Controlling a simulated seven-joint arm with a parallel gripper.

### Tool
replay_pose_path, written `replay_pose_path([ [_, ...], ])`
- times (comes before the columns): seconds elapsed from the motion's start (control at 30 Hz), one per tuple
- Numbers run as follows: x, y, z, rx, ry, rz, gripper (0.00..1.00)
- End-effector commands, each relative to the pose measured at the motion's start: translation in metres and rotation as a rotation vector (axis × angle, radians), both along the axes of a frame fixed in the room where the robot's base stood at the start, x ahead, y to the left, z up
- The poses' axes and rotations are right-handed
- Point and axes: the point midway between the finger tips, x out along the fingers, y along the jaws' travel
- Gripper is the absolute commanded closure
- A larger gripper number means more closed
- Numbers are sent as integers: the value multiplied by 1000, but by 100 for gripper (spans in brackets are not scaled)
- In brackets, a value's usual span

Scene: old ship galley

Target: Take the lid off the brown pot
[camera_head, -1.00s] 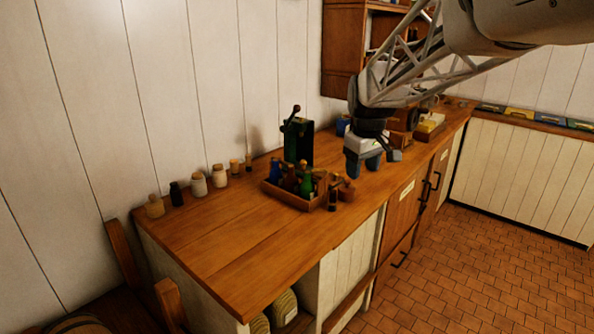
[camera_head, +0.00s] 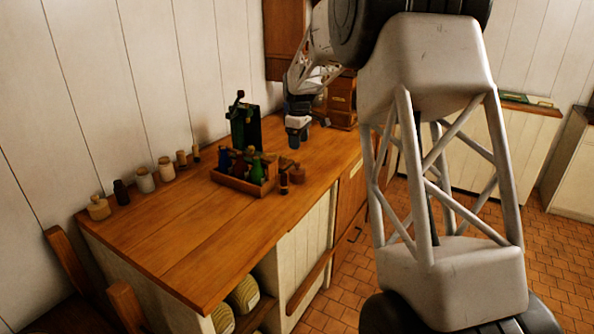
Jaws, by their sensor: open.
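My gripper (camera_head: 297,138) is small in the view, pointing down over the far part of the wooden counter, beyond the bottle crate. Its fingers are open, and I see nothing between them. A small brown vessel (camera_head: 297,173) stands at the right end of the crate, nearer to me than the gripper. It may be the brown pot, but it is too small and dark to make out a lid. No other brown pot shows clearly. My arm hides part of the counter's far end.
A wooden crate (camera_head: 232,181) of bottles stands on the counter (camera_head: 190,240), with a green and black device (camera_head: 243,125) behind it. Several small jars (camera_head: 144,180) line the wall. A wooden box (camera_head: 342,100) stands beyond the gripper. The counter's near part is clear.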

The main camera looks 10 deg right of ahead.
Motion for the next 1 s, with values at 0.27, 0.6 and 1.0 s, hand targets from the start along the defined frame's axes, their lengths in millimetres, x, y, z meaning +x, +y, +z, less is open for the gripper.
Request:
replay_pose_path([
  [0.27,57,-12,-42,0,23,96,43],
  [0.6,81,-17,-61,2,33,145,43],
  [1.0,81,-17,-65,1,33,145,43],
])
